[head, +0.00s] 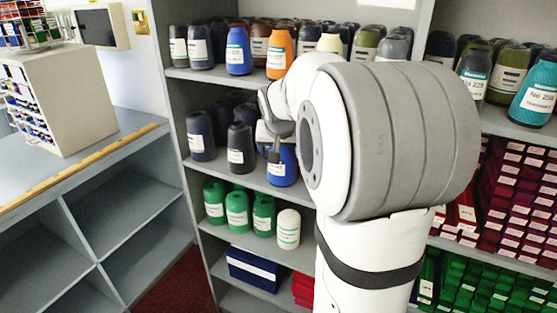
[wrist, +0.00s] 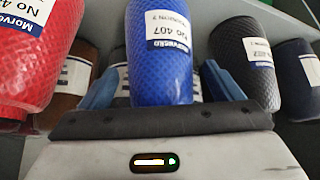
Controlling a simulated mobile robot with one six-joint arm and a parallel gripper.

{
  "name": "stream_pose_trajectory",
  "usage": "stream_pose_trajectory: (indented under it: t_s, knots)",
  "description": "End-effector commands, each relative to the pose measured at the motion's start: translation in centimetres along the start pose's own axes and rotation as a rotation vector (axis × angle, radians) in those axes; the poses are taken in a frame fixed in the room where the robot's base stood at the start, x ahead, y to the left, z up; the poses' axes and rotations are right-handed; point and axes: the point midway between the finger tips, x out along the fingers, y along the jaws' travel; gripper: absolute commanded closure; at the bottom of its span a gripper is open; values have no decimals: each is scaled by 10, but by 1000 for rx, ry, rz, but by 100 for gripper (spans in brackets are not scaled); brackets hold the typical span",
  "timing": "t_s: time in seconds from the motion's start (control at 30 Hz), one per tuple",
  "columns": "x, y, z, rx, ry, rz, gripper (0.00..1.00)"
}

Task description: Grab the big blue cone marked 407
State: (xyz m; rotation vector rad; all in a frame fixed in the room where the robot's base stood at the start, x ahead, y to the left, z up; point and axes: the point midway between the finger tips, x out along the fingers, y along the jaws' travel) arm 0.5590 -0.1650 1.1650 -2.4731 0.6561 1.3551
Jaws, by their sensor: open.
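The big blue cone (wrist: 160,65) stands in the middle of the wrist view, its white label reading No 407. My gripper (wrist: 158,84) is open, with one blue finger on each side of this cone and the dark palm edge close to it. Part of the cone is cut off by the top of the picture. In the head view a blue cone (head: 282,168) shows on the middle shelf, partly hidden by my gripper (head: 275,150) and arm.
In the wrist view a red cone (wrist: 38,50) is close on the left and a dark cone (wrist: 245,62) close on the right. Dark cones (head: 241,148) share the shelf in the head view. Shelves above and below hold more cones. A counter (head: 80,160) stands left.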

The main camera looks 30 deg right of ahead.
Motion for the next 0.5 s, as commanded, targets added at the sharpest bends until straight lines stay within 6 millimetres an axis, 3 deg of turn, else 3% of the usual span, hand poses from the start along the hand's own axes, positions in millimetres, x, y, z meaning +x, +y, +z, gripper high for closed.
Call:
stream_pose_trajectory:
  t_s: [0.3,0.5]
  knots:
    - [6,0,0,0,2,-1,15]
    - [6,-1,0,0,1,-1,31]
